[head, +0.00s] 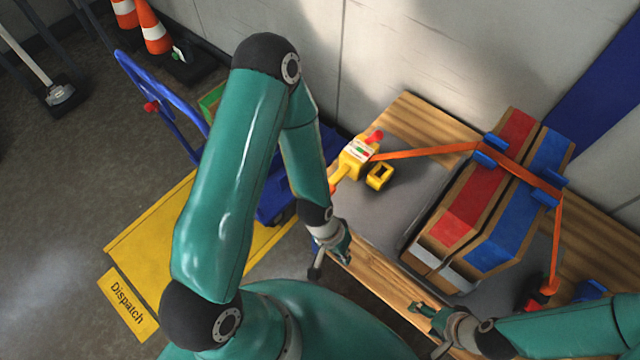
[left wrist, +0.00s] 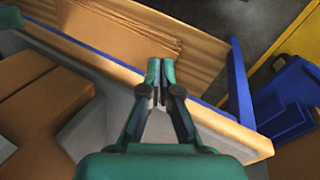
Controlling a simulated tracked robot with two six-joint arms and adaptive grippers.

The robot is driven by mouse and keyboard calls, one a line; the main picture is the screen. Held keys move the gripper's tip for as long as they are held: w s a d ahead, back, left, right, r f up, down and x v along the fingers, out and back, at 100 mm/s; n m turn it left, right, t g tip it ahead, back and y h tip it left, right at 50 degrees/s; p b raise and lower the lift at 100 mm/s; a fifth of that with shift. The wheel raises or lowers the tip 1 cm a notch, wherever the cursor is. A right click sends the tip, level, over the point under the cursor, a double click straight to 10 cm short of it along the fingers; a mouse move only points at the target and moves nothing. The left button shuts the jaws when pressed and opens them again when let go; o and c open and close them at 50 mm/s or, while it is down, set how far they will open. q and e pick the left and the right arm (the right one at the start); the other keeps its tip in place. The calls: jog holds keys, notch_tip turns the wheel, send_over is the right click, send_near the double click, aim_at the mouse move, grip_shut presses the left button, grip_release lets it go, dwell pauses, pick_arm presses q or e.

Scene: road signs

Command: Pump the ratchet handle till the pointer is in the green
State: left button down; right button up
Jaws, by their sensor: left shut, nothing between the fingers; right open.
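The yellow ratchet (head: 357,153) sits at the bench's back left, with a red knob on top and a small white gauge face with coloured marks. Its pointer is too small to read. A yellow handle (head: 338,179) slopes down from it, partly hidden by my left arm. An orange strap (head: 425,152) runs from the ratchet over the red and blue load. My left gripper (head: 344,252) is shut and empty near the bench's front edge, apart from the handle; its closed fingers show in the left wrist view (left wrist: 160,75). My right gripper (head: 424,309) is open at the front edge.
The load (head: 470,205) fills the bench's middle, with blue corner guards under the strap. A yellow block (head: 380,177) with an opening stands beside the ratchet. A blue trolley (head: 165,110) and yellow floor mat (head: 150,235) lie left. Traffic cones (head: 153,35) stand behind.

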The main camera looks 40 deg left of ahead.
pick_arm(q)
jog(key=w+a+r+m, duration=0.1)
jog(key=w+a+r, duration=0.25)
jog(key=w, duration=0.35)
notch_tip(320, 180, up, 10)
jog(key=g+y, duration=0.2)
jog(key=y, duration=0.2)
send_over(334, 181)
jog(key=s, duration=0.2)
jog(key=shift+s+a+f+m, duration=0.1)
jog(key=shift+s+a+m, duration=0.05)
jog(key=shift+a+m, duration=0.25)
jog(key=shift+d+b, duration=0.1)
jog(key=shift+b, duration=0.2)
jog(key=shift+s+f+b, duration=0.2)
jog(key=shift+f+b, duration=0.95)
jog(key=shift+f, duration=0.65)
jog(key=shift+s+f+b, duration=0.2)
jog(key=shift+f+b, duration=0.95)
jog(key=shift+f, duration=0.6)
